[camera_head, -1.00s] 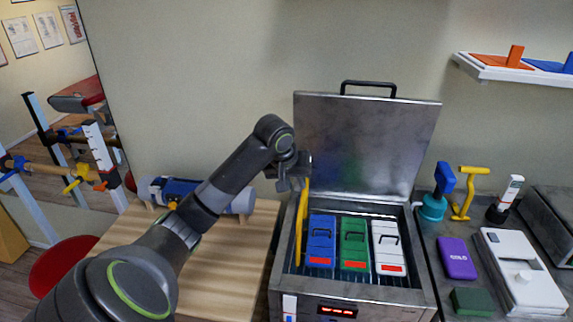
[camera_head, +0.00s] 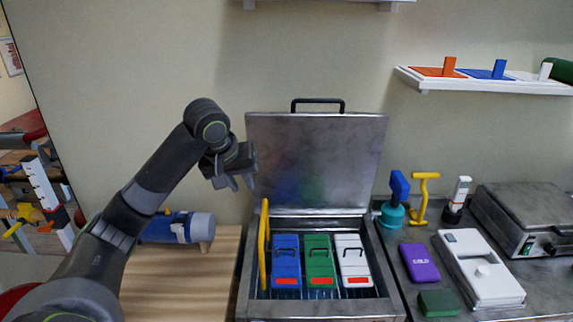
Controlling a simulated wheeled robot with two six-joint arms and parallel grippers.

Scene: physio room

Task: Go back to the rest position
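My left gripper (camera_head: 236,180) is in the air to the left of the raised metal lid (camera_head: 318,160). Its fingers point down and look apart, with nothing between them. Below it, a yellow flat piece (camera_head: 263,245) stands upright at the left side of the open metal box (camera_head: 318,310). My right gripper is not in view.
A wooden table (camera_head: 180,285) with a blue and grey roll (camera_head: 178,228) is on the left. On the right counter are a purple pack (camera_head: 420,262), a green block (camera_head: 438,302), a white device (camera_head: 478,268) and a metal case (camera_head: 525,218). A shelf (camera_head: 490,82) hangs above.

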